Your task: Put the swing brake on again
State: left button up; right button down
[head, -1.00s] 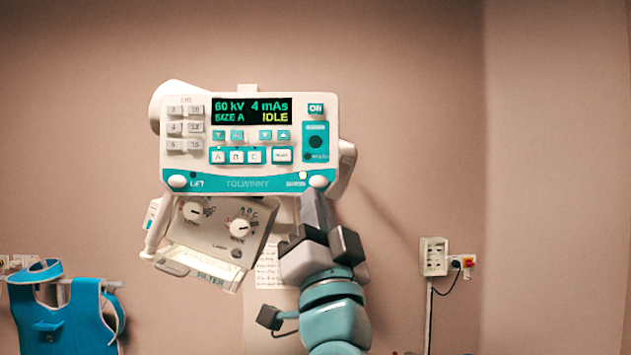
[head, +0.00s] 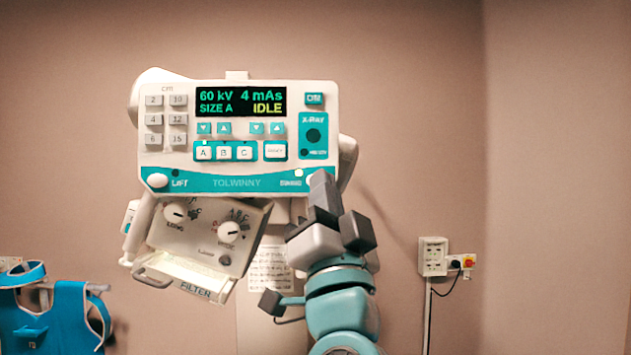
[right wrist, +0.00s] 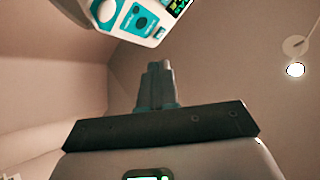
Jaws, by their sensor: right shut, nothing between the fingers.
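The white and teal control panel (head: 215,184) faces me, its screen reading 60 kV, 4 mAs, SIZE A, IDLE. The SWING label (head: 291,183) is at its lower right, with a small pale lamp (head: 299,173) above it. The LIFT knob (head: 157,181) is at the lower left, beside a dark lamp (head: 175,173). My left gripper is out of view.
A tilted lower unit with dials and a FILTER tray (head: 180,278) hangs under the panel, left of my right arm. A wall socket box (head: 433,256) and a blue apron (head: 55,320) are farther off. Free space lies right of the panel.

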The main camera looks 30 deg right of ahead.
jog(key=w+d+p, duration=0.2)
jog(key=w+d, duration=0.2)
jog(key=w, duration=0.3)
jog(key=shift+w+d, duration=0.25)
jog(key=shift+d, duration=0.1)
jog(key=shift+s, duration=0.1)
dwell(0.3)
jog(key=shift+w, duration=0.2)
dwell(1.3)
